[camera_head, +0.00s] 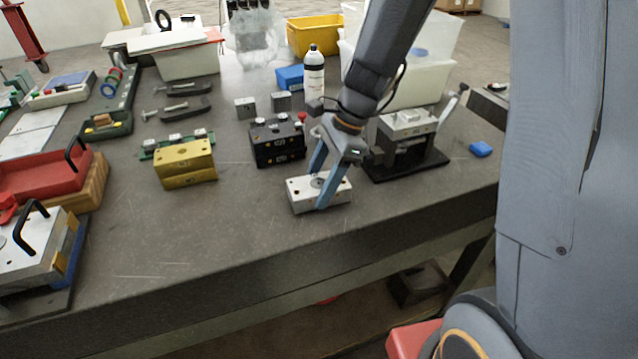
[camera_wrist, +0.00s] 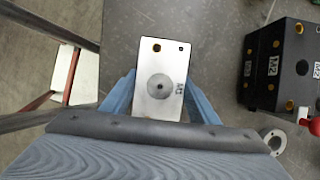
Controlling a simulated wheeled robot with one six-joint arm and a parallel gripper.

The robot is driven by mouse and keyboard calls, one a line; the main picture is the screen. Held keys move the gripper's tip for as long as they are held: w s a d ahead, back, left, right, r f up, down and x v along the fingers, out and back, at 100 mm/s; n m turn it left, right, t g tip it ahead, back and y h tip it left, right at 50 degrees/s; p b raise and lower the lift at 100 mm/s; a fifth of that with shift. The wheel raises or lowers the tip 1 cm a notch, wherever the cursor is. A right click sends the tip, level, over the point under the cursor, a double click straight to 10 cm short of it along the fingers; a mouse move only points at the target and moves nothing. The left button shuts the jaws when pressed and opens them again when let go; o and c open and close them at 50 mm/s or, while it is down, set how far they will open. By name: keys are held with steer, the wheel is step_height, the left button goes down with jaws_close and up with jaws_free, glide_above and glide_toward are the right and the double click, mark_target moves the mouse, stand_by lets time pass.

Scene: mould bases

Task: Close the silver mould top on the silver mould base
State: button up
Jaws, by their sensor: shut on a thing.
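A silver mould block (camera_head: 301,199) sits at the front of the dark workbench, between the two blue fingers of my gripper (camera_head: 319,188). My gripper is shut on its two sides. In the wrist view the silver mould top (camera_wrist: 149,55) shows a round disc with a centre hole, a brass-ringed hole, a small dark hole and a label. The gripper fingers (camera_wrist: 160,98) flank it left and right. I cannot tell whether the block is the top alone or has the silver mould base under it. No separate silver mould base is clearly visible.
A black mould (camera_head: 278,142) stands just behind the block and a yellow mould (camera_head: 185,164) to its left. A vice (camera_head: 405,127) on a black plate stands at right. A white bottle (camera_head: 314,75) is behind. The bench is clear at front left of the block.

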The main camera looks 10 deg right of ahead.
steer(key=shift+r+p, duration=1.3)
steer(key=shift+p, duration=0.1)
